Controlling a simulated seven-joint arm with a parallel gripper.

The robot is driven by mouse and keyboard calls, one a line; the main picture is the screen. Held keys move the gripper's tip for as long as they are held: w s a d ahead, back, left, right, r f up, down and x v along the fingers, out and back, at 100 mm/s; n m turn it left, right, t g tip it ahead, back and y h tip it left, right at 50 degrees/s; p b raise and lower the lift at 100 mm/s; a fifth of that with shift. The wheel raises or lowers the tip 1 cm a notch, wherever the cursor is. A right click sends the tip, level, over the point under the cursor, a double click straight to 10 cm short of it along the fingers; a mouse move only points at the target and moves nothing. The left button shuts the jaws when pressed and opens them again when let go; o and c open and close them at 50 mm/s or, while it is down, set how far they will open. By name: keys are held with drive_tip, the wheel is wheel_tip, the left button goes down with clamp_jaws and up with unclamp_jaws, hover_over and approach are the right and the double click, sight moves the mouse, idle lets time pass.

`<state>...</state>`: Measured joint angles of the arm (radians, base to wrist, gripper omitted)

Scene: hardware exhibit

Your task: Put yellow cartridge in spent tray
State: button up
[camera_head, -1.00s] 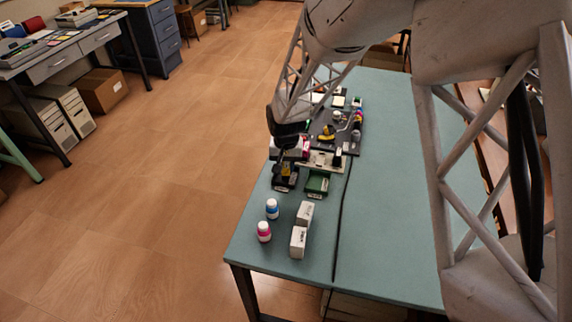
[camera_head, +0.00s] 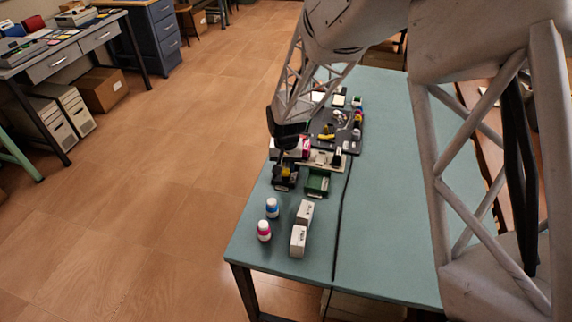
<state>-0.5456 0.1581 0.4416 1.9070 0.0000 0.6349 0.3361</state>
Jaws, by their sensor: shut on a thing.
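My gripper (camera_head: 286,163) points down at the left edge of the green-topped table, over a small dark tray (camera_head: 283,187). It is shut on a small yellow thing (camera_head: 286,172), likely the yellow cartridge, seen low between its fingers. I cannot tell whether it touches the tray floor. A green open box (camera_head: 317,185) stands just right of the dark tray. No label shows which container is the spent tray. Another yellow piece (camera_head: 327,136) lies on a dark board behind.
A pale rack (camera_head: 325,160) stands behind the green box. Two white boxes (camera_head: 299,240) and two small bottles, one blue-banded (camera_head: 272,208) and one pink-banded (camera_head: 264,231), stand in front. The right of the table (camera_head: 390,220) is clear.

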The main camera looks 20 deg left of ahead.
drive_tip(key=shift+f, duration=0.3)
idle(0.5)
drive_tip(key=o, duration=1.3)
drive_tip(key=shift+r, duration=0.15)
drive_tip(key=shift+r, duration=3.6)
